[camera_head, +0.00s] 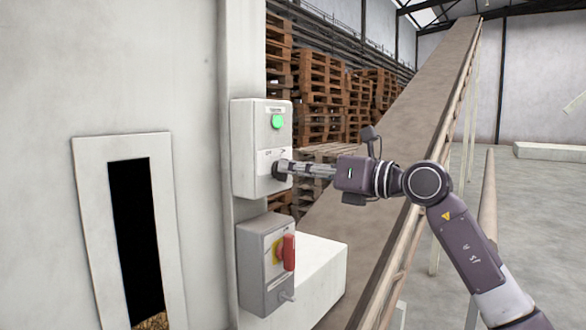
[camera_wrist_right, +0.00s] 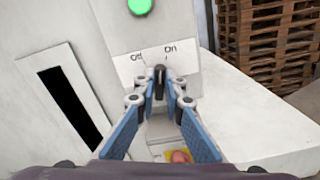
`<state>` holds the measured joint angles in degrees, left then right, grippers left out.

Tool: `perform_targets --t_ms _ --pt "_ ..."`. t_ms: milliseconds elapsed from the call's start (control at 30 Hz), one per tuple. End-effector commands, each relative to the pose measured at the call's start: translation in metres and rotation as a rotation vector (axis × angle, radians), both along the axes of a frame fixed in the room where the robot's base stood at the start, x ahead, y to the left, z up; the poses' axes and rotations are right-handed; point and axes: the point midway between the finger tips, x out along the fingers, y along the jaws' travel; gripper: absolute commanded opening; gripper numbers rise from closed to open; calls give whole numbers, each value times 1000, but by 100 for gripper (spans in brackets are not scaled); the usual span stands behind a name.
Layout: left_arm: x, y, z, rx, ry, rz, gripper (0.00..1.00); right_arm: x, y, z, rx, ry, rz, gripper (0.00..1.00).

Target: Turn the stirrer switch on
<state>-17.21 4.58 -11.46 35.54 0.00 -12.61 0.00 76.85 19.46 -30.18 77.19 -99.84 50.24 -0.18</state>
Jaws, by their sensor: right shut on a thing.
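The stirrer switch is a black knob (camera_wrist_right: 159,80) on a white control box (camera_head: 243,150), below a green light (camera_head: 277,121). The green light also shows in the right wrist view (camera_wrist_right: 140,6). A label with "Off" on the left and "On" on the right (camera_wrist_right: 170,47) sits just above the knob. The knob stands about upright between the two words. My right gripper (camera_head: 281,170) reaches in from the right and is shut on the knob. Its blue fingers (camera_wrist_right: 160,92) close around the knob in the right wrist view. My left gripper is not in view.
A grey box with a red and yellow rotary switch (camera_head: 288,252) is mounted just below. A white wall panel with a dark slot (camera_head: 135,240) is at left. A long inclined conveyor (camera_head: 420,110) runs behind my right arm. Wooden pallets (camera_head: 318,85) are stacked behind.

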Motion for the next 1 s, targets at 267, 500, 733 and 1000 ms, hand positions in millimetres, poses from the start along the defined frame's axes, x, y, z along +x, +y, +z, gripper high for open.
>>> perform_targets --t_ms 267,500,733,1000 --pt "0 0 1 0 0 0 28 1 -2 0 97 132 -1 0" --pt "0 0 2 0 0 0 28 2 -2 0 140 189 -1 0" --pt "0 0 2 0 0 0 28 2 -2 0 151 203 -1 0" --pt "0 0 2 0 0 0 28 2 -2 1 151 203 -1 0"
